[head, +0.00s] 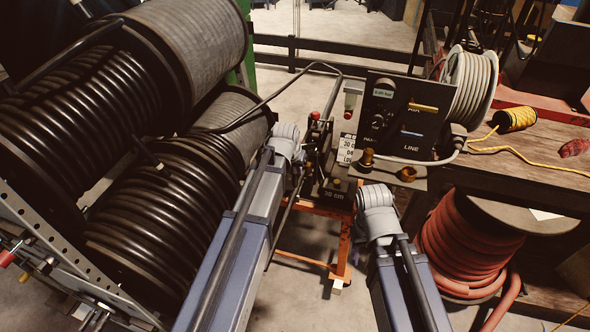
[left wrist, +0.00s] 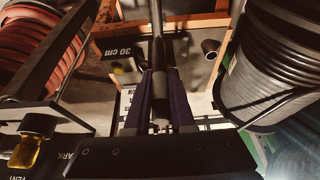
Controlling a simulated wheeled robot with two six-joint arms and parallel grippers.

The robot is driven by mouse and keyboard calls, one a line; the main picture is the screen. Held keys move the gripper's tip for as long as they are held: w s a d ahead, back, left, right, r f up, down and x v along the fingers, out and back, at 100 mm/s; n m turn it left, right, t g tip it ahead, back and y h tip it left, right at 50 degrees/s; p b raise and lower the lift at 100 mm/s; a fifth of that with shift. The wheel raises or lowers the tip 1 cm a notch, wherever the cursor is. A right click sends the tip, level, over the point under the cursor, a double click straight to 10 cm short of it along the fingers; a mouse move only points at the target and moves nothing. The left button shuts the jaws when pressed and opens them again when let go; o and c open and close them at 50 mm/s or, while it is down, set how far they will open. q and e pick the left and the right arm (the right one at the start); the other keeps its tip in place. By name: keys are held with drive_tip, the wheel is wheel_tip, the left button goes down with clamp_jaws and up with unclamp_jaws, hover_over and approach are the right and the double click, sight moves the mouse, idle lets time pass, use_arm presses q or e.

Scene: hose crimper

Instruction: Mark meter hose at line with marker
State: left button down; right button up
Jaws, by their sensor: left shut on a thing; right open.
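My left gripper (head: 299,160) is at the measuring fixture in the middle. In the left wrist view its fingers (left wrist: 160,100) are shut on a black hose (left wrist: 157,25), which runs between them. In the head view a thin black hose (head: 275,97) arches from the reels toward this fixture. I cannot make out a marker or a drawn line for certain.
Large black hose reels (head: 95,85) fill the left. A control panel (head: 400,108) with yellow and blue handles stands right of the fixture, close to my right gripper. A pale reel (head: 470,85), yellow cord spool (head: 515,118) and red hose reel (head: 465,245) are further right.

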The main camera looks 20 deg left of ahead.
use_arm(q)
drive_tip(key=shift+f+b, duration=0.55)
idle(1.4)
wheel_tip(320, 180, up, 7)
drive_tip(key=p, duration=0.7)
idle(0.4)
drive_tip(key=shift+f, duration=0.1)
